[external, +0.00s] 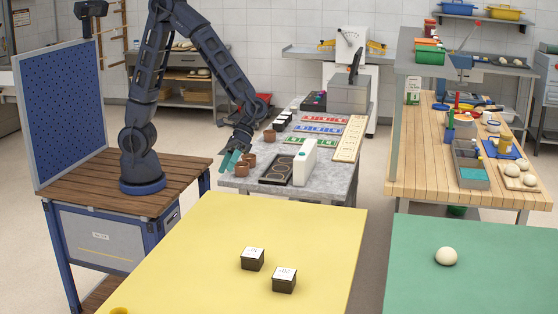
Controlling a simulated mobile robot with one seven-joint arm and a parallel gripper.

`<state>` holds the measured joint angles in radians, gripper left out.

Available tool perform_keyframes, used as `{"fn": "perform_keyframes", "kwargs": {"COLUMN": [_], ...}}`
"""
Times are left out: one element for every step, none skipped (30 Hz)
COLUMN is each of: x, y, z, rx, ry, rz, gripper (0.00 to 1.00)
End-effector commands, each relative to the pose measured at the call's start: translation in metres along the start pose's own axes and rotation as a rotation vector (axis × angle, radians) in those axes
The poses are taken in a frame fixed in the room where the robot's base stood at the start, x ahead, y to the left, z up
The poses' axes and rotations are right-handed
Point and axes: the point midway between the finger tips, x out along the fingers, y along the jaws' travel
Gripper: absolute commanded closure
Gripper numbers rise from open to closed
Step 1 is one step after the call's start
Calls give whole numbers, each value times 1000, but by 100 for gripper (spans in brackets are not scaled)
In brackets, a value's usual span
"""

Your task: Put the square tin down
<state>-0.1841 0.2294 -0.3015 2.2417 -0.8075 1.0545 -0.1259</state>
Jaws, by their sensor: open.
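Two small dark square boxes with white, marked tops stand apart on the yellow table: one (252,259) near the middle, the other (284,280) nearer and to the right. They may be square tins; I cannot tell which one the task means. My gripper (230,162), with teal fingers, is open over the left front edge of the grey worktable (325,185), far behind both boxes. I see no tin between its fingers. It is close to small brown cups (242,169); I cannot tell whether it touches them.
A dark tray (276,169) and a white upright block (304,162) stand right of the cups. Coloured strips (318,129) lie farther back. A dough ball (446,256) sits on the green table (500,285). The yellow table (215,235) has much free room.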

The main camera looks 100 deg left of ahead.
Motion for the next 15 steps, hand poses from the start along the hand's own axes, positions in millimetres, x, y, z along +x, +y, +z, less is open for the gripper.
{"fn": "perform_keyframes", "kwargs": {"x": [-9, -14, -20, -25, -30, -36, -41, -46, -52, -57, -61, -67, -72, -76, -82], "y": [-4, -8, -11, -14, -18, -22, -25, -28, -33, -36, -40, -44, -48, -52, -57], "z": [10, 15, 21, 26, 30, 37, 41, 46, 52, 57, 62, 68, 73, 78, 84], "rx": [32, 50, 73, 90, 107, 129, 146, 163, 184, 200, 216, 239, 254, 269, 289], "ry": [34, 52, 76, 95, 113, 137, 155, 174, 198, 216, 234, 258, 276, 293, 317], "rz": [-22, -36, -53, -67, -80, -98, -111, -123, -140, -154, -165, -183, -195, -207, -224], "gripper": [24, 24, 24, 24, 24, 24, 24, 24, 24, 24, 24, 24, 24, 24, 24]}}
